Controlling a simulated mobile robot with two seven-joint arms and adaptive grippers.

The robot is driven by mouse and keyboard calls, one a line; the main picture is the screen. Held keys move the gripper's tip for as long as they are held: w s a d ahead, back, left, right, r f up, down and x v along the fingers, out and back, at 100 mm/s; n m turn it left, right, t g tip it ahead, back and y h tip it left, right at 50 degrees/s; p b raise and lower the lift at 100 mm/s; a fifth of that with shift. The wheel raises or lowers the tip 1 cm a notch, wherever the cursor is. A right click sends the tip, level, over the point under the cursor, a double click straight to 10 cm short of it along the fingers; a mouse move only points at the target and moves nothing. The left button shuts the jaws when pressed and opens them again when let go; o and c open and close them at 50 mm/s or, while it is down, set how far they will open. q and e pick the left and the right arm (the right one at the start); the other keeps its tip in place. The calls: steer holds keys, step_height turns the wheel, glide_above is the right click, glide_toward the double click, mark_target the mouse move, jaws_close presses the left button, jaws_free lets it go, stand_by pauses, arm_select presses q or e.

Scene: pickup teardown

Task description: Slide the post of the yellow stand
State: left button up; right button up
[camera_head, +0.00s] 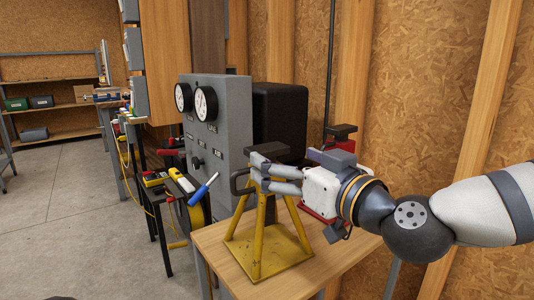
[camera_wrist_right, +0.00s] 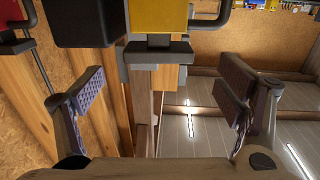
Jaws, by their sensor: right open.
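The yellow stand (camera_head: 268,250) stands upright on a wooden table, with a flat square base and splayed legs. My right gripper (camera_head: 262,172) reaches in from the right at the top of the stand, open, its fingers over the upper part. A dark handle (camera_head: 238,181) sticks out at the left of the stand's top. The post is mostly hidden behind the fingers. In the right wrist view the fingers are spread wide, and a yellow part (camera_wrist_right: 158,15) with a dark block under it shows beyond them. I cannot tell whether they touch the stand. My left gripper is not in view.
The wooden table (camera_head: 222,250) carries a red object (camera_head: 316,212) behind my gripper. A grey panel with two gauges (camera_head: 224,125) and a black box (camera_head: 279,118) stand behind. Tools lie on a narrow rack (camera_head: 168,185) to the left. The floor (camera_head: 70,225) at left is clear.

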mark_target(273, 154)
steer(key=x, duration=0.7)
steer(key=shift+w+f, duration=0.1)
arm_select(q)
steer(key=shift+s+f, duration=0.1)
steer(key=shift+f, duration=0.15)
arm_select(e)
steer(key=shift+c, duration=0.6)
steer(key=c, duration=1.6)
step_height(273, 154, up, 10)
steer(key=p, duration=0.4)
steer(key=shift+f, duration=0.2)
steer(key=shift+r+p, duration=0.25)
steer(key=shift+p, duration=0.05)
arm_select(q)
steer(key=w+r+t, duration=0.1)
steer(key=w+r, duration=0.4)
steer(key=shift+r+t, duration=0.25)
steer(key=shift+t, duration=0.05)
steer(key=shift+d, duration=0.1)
arm_select(e)
steer(key=shift+f, duration=0.1)
